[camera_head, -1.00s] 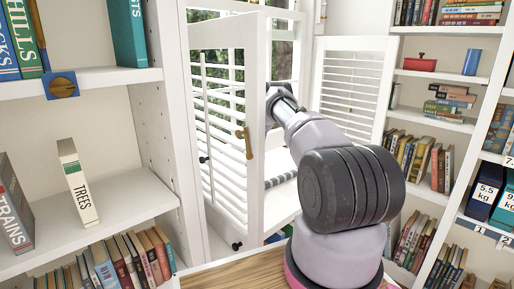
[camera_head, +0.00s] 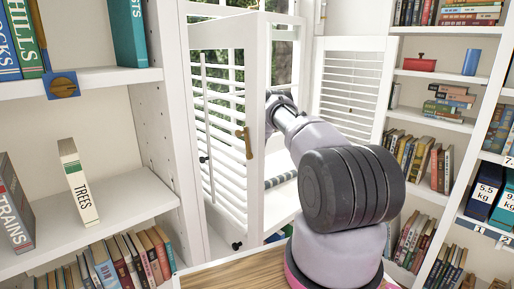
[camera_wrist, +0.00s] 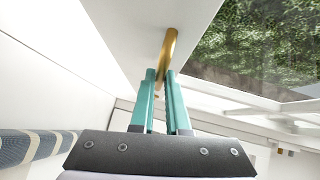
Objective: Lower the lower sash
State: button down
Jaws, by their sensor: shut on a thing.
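In the wrist view, my gripper (camera_wrist: 160,78) has its two teal fingers closed around a brass handle (camera_wrist: 169,46). The handle is fixed to the white rail of the lower sash (camera_wrist: 125,25), with glass and greenery to its right. In the head view, the white window frame and sash bars (camera_head: 284,18) show above my arm, behind the left shutter. The gripper, the handle and most of the sash are hidden there by the open shutter and my arm.
A louvred left shutter (camera_head: 257,90) stands open close beside my arm; a right shutter (camera_head: 352,85) is open too. A striped roll (camera_head: 281,179) lies on the sill (camera_head: 280,207). Bookshelves (camera_head: 130,190) flank the window, with a wooden surface (camera_head: 235,272) in front.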

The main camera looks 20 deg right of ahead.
notch_tip(320, 180, down, 9)
jog(key=shift+s, duration=0.15)
jog(key=shift+f, duration=0.1)
jog(key=c, duration=0.9)
grip_release()
jog(key=shift+f, duration=0.1)
jog(key=shift+r, duration=0.25)
jog(key=v, duration=1)
jog(key=shift+s+a+r, duration=0.1)
jog(key=shift+s+a, duration=0.1)
jog(key=shift+s, duration=0.05)
